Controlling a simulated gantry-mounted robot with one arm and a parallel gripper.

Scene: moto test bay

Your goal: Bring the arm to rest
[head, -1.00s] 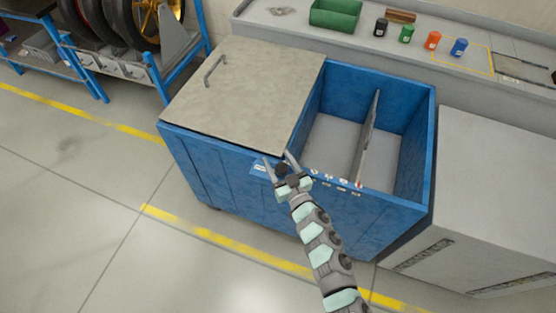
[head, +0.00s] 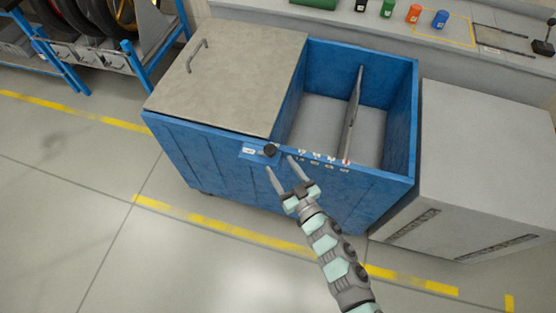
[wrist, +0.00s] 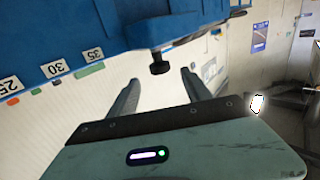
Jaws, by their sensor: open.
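My gripper (head: 281,176) is open and empty in the head view, in front of the blue bin's (head: 225,165) front wall. Its two fingers point up towards a black knob (head: 270,150) on the bin's front rim. In the wrist view the fingers (wrist: 160,97) are spread apart with nothing between them. The black knob (wrist: 159,66) shows just beyond the fingertips, apart from them. The bin's grey lid (head: 235,75) covers its left part, and the right part is open with a grey divider (head: 352,110) inside.
A grey cabinet (head: 485,165) stands right of the bin. A bench behind holds black, green, orange (head: 413,13) and blue (head: 440,19) small containers. A blue rack (head: 155,65) with wheels is at the upper left. The floor (head: 190,265) at front left is clear.

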